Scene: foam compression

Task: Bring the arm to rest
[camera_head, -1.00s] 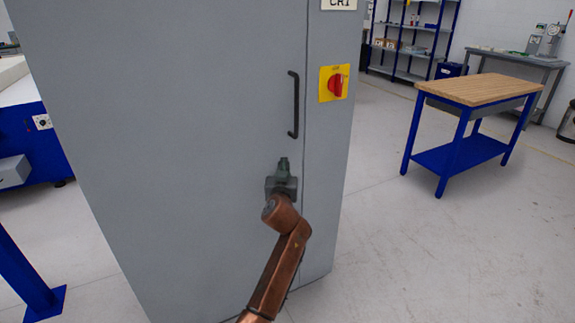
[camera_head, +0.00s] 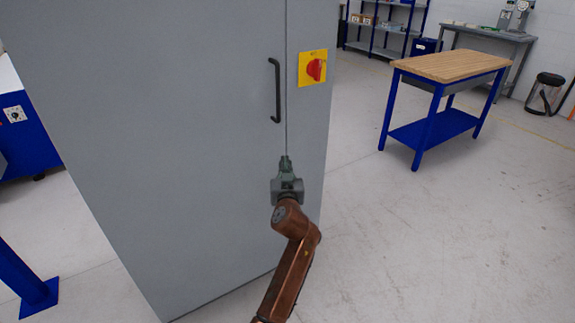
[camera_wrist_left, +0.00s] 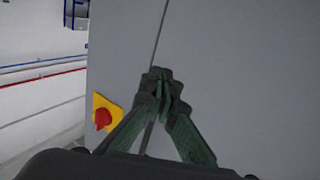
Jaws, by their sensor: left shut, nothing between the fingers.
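My left gripper (camera_head: 285,162) is in front of the grey cabinet (camera_head: 180,130), below its black handle (camera_head: 275,90). Its copper-coloured arm comes up from the bottom of the head view. In the left wrist view the green fingers (camera_wrist_left: 160,82) meet at their tips, shut and empty, with the cabinet's door seam behind them. I cannot tell how far the tips are from the cabinet face. My right gripper is not in view.
A yellow plate with a red rotary switch (camera_head: 314,68) is on the cabinet, right of the handle. A wood-topped blue bench (camera_head: 455,65) stands at the right. A blue post foot (camera_head: 38,298) is at the lower left. The floor (camera_head: 440,240) at right is clear.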

